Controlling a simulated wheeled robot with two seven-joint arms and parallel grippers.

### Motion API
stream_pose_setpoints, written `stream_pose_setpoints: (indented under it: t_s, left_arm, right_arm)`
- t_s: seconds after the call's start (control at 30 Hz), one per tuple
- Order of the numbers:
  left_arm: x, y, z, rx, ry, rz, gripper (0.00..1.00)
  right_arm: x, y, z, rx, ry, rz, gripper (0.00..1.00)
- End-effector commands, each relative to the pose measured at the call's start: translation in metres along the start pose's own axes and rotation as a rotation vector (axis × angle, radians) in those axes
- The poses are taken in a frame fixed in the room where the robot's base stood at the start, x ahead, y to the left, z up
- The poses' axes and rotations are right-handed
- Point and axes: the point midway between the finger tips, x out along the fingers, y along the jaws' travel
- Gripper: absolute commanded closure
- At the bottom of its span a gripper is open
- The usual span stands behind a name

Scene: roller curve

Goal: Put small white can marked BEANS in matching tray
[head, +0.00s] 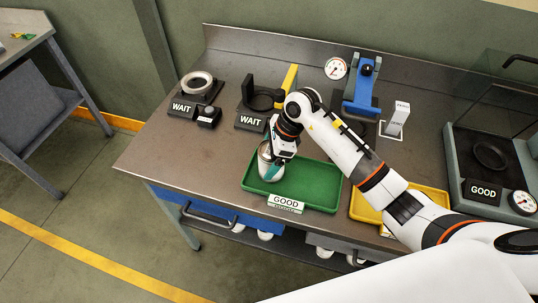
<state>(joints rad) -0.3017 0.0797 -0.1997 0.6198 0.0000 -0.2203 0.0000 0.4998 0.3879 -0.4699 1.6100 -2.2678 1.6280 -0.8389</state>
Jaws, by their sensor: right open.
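A small white can (264,171) stands in the left part of the green tray (313,189). I cannot read any marking on it at this size. The green tray has a GOOD sign (286,203) on its front edge. My right gripper (272,161) is open and right at the can, reaching down over the tray from the right. Its wrist and fingers cover part of the can, and I cannot tell whether they touch it. My left gripper does not show.
A yellow tray (364,211) lies right of the green one, partly behind my right arm. Two WAIT stations (181,107) stand at back left. A blue press (363,92) and a white block (398,118) stand behind. A GOOD-marked gauge station (483,191) is at right. The front left table is clear.

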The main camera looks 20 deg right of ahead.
Motion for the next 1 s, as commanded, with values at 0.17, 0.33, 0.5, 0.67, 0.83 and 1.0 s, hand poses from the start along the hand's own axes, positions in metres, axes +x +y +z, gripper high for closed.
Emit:
stream_pose_setpoints:
  t_s: [0.17,0.33,0.5,0.67,0.83,1.0]
  left_arm:
    - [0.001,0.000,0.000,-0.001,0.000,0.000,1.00]
    - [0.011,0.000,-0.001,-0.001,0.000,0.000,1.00]
    - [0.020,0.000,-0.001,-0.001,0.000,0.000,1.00]
    - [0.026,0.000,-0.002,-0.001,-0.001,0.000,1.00]
    - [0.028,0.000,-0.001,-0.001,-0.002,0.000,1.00]
    - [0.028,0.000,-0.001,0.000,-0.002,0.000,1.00]
  right_arm:
    - [-0.009,0.001,0.000,-0.002,0.000,0.003,0.13]
    - [-0.039,0.002,0.001,-0.003,-0.001,0.007,0.13]
    - [-0.077,0.002,0.001,-0.002,-0.001,0.006,0.13]
    - [-0.105,0.001,0.000,-0.001,0.000,0.004,0.13]
    - [-0.119,0.000,0.000,0.001,0.000,0.001,0.13]
    - [-0.122,0.000,-0.001,0.000,0.000,-0.001,0.13]
